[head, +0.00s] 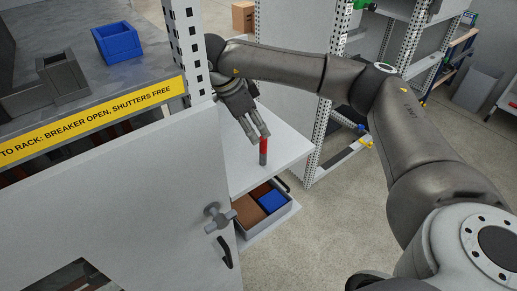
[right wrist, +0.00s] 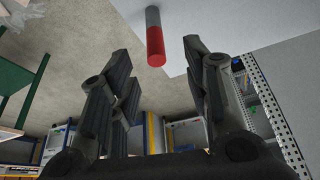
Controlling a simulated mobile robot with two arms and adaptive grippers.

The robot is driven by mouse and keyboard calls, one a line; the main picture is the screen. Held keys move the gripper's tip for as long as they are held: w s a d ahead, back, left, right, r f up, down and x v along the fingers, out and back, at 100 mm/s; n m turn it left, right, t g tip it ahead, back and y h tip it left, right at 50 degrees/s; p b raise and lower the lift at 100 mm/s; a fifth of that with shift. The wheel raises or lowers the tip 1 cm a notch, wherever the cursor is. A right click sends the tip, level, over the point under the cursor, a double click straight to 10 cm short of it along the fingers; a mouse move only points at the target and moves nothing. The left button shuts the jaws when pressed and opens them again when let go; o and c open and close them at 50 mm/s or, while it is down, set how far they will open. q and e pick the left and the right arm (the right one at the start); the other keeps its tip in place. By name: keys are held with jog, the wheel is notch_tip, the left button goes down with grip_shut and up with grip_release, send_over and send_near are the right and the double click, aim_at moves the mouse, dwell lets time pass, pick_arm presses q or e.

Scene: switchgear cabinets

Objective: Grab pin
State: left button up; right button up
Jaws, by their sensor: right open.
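The pin (head: 263,152) stands upright on a white shelf (head: 285,143), with a red upper part and a grey lower part. My right gripper (head: 258,136) is open, with its fingertips close to the top of the pin. In the right wrist view the pin (right wrist: 155,38) shows ahead, centred in the gap between the two open fingers of the right gripper (right wrist: 157,55). It looks to be just beyond the fingertips, and I see no contact. My left gripper is not in view.
A grey cabinet door (head: 130,190) with a handle (head: 220,217) stands left of the shelf. Below the shelf is an open drawer (head: 267,224) with a blue bin and a brown item. A perforated post (head: 187,55) rises close to my right wrist. Blue and grey bins sit on the cabinet top.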

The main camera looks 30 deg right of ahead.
aim_at(262, 139)
jog(key=shift+s+d+f, duration=0.2)
jog(key=shift+d+f, duration=0.15)
jog(key=shift+f, duration=0.3)
jog(key=shift+d+f+p, duration=0.15)
jog(key=shift+f+p, duration=0.15)
jog(key=shift+p, duration=0.1)
jog(key=p+x, duration=0.1)
jog(key=x, duration=0.2)
jog(key=shift+s+f+p, duration=0.15)
jog(key=shift+f+p, duration=0.05)
jog(key=shift+p, duration=0.2)
jog(key=shift+d+f, duration=0.15)
jog(key=shift+f, duration=0.3)
jog(key=shift+c, duration=1)
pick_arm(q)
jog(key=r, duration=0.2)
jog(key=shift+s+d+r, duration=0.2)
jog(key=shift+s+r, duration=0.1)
pick_arm(e)
grip_shut()
